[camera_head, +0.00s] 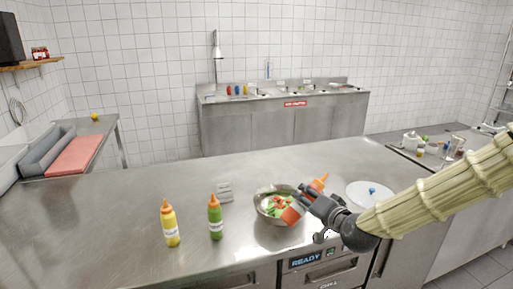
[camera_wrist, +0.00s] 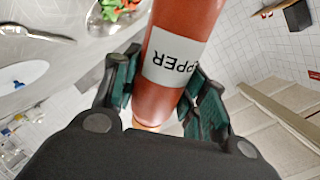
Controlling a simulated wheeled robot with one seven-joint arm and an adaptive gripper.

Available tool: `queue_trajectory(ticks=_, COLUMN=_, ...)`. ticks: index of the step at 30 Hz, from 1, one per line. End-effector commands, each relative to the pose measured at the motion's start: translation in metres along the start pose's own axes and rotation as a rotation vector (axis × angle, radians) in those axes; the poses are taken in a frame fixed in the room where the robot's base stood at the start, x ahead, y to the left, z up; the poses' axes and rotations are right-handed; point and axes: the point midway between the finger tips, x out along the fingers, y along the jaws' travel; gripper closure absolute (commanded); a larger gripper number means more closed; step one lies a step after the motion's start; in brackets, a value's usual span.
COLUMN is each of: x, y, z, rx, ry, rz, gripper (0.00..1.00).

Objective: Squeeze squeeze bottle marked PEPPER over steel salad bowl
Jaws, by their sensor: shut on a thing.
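The red squeeze bottle with the PEPPER label (camera_wrist: 182,50) is in my gripper (camera_wrist: 160,90), fingers shut on both sides of it. In the wrist view the label is upside down and partly hidden. In the head view the bottle (camera_head: 293,214) is tilted, its orange nozzle up to the right and its red end down to the left. My gripper (camera_head: 306,200) is at the right side of the steel salad bowl (camera_head: 258,208). The red end overlaps the bowl's right rim in the picture. The bowl holds green leaves and red pieces; it also shows in the wrist view (camera_wrist: 97,28).
A yellow bottle (camera_head: 170,225) and a green bottle (camera_head: 215,219) stand on the steel counter (camera_head: 110,215), left of the bowl. A white plate (camera_head: 368,194) lies to its right. The counter's left part is clear.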

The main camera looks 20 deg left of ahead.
Motion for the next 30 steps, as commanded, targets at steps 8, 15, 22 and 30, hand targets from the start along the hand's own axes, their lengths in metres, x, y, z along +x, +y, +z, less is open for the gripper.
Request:
queue_trajectory(ticks=8, x=0.027, y=-0.101, z=-0.007, rx=-0.638, ry=-0.005, rz=-0.287, gripper=0.65)
queue_trajectory(ticks=15, x=0.043, y=-0.18, z=-0.004, rx=-0.877, ry=0.021, rz=-0.472, gripper=0.65)
queue_trajectory(ticks=22, x=0.047, y=-0.207, z=-0.002, rx=-0.93, ry=0.029, rz=-0.522, gripper=0.65)
queue_trajectory(ticks=30, x=0.047, y=-0.208, z=-0.002, rx=-0.931, ry=0.029, rz=-0.524, gripper=0.65)
